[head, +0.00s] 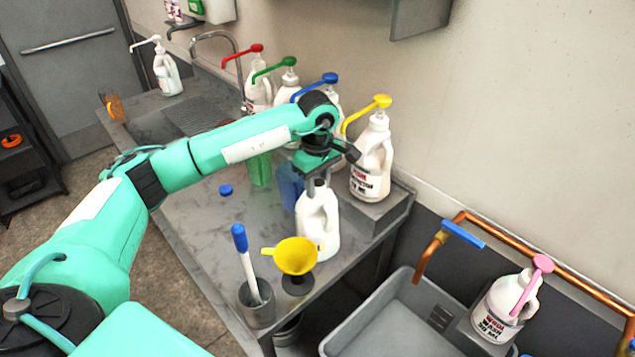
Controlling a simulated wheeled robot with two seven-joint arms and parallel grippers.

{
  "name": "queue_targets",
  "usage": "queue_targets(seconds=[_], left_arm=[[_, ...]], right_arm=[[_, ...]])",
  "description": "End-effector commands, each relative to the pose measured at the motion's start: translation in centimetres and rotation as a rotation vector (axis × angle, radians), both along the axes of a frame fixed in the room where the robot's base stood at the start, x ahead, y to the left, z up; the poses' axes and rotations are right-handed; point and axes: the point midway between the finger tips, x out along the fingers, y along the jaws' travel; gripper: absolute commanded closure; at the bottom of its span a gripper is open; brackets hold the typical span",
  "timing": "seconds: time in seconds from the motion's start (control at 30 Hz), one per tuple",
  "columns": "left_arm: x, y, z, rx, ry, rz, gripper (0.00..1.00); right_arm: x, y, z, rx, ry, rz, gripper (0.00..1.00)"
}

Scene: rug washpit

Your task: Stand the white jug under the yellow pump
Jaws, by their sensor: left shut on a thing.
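The white jug (318,222) is upright near the front right part of the counter, label not visible. My left gripper (318,180) comes down from above and is shut on the jug's top. I cannot tell whether the jug's base touches the counter. The yellow pump (381,101) sits on a white labelled bottle (371,160) on a grey raised block (386,212), behind and right of the jug. Its spout points left and down, partly near my gripper. My right gripper is not in view.
A yellow funnel (295,257) and a grey cup (257,302) with a blue-handled brush stand in front of the jug. Blue, green and red pump bottles line the wall. A green jug (260,168) and a blue container (290,186) stand left. A grey sink (400,320) lies right.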

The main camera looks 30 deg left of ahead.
Motion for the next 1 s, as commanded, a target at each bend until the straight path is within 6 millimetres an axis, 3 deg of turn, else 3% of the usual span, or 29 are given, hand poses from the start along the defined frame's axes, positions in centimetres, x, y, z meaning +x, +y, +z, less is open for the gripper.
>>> queue_targets(seconds=[0.07,0.1,0.2,0.57,0.6,0.77,1.0], left_arm=[[0.0,0.0,-0.2,-0.001,-0.002,0.000,1.00],[0.0,0.0,-0.2,0.000,0.000,0.000,0.59],[0.0,0.0,-0.2,0.000,0.000,0.000,0.45],[0.0,0.0,0.3,0.000,0.000,0.000,0.45],[0.1,0.0,0.4,0.000,-0.002,0.000,0.45],[0.1,0.0,2.8,-0.001,-0.005,-0.001,0.45],[0.1,0.0,7.7,0.000,-0.005,0.000,0.45]], right_arm=[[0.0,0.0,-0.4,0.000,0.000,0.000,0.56],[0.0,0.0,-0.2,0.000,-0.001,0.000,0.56],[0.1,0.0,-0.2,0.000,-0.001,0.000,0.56],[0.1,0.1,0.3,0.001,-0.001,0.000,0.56],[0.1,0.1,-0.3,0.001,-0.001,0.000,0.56],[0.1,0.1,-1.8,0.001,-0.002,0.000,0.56],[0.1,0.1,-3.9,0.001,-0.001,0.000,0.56]])
